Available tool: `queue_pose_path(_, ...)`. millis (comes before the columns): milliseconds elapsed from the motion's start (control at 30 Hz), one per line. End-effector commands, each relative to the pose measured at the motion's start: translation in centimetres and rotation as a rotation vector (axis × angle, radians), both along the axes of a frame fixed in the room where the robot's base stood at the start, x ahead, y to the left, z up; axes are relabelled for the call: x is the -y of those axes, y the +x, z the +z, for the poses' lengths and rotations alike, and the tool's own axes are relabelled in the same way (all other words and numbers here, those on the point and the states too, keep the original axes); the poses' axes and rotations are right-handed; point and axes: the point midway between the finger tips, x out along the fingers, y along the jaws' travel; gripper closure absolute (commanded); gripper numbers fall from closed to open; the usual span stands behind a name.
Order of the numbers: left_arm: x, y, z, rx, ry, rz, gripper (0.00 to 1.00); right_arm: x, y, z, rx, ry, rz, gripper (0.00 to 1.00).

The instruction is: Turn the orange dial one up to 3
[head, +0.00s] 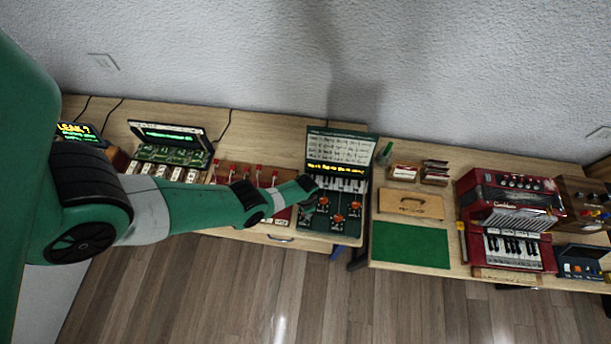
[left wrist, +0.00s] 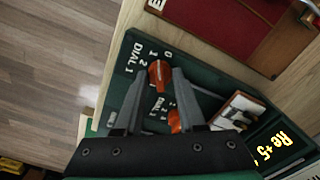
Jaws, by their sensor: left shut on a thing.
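The dark green dial panel (head: 345,232) carries three orange dials below a short keyboard. In the left wrist view an orange dial (left wrist: 160,74) stands beside the lettering DIAL 1 and white numbers; 0, 1 and 2 can be read. My left gripper (left wrist: 159,82) is shut on this dial, one finger on each side of it. I cannot tell which number the dial points to. A second orange dial (left wrist: 175,121) shows behind the fingers. In the head view my left gripper (head: 312,194) reaches the leftmost dial (head: 323,202). My right gripper is not in view.
The panel's raised lid (head: 340,150) shows lines of text, one in yellow. Red levers (head: 258,175) stand left of the panel, partly behind my arm. A green mat (head: 410,245), a wooden box (head: 411,204) and a red accordion (head: 507,225) lie to the right.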

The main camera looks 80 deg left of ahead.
Motion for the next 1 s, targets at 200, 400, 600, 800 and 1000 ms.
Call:
queue_pose_path(200,0.0,-0.05,-0.14,0.001,0.001,0.203,1.0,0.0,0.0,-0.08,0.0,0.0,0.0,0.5)
queue_pose_path(400,-0.01,-0.06,-0.16,0.001,0.001,0.393,1.0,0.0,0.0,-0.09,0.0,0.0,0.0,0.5)
queue_pose_path(600,-0.02,-0.06,-0.17,0.002,0.001,0.583,1.0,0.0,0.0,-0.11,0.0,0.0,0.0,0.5)
queue_pose_path(800,-0.02,-0.06,-0.18,0.002,0.002,0.773,1.0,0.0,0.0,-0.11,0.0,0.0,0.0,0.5)
queue_pose_path(1000,-0.02,-0.06,-0.19,0.002,0.002,0.963,1.0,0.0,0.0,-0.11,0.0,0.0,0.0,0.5)
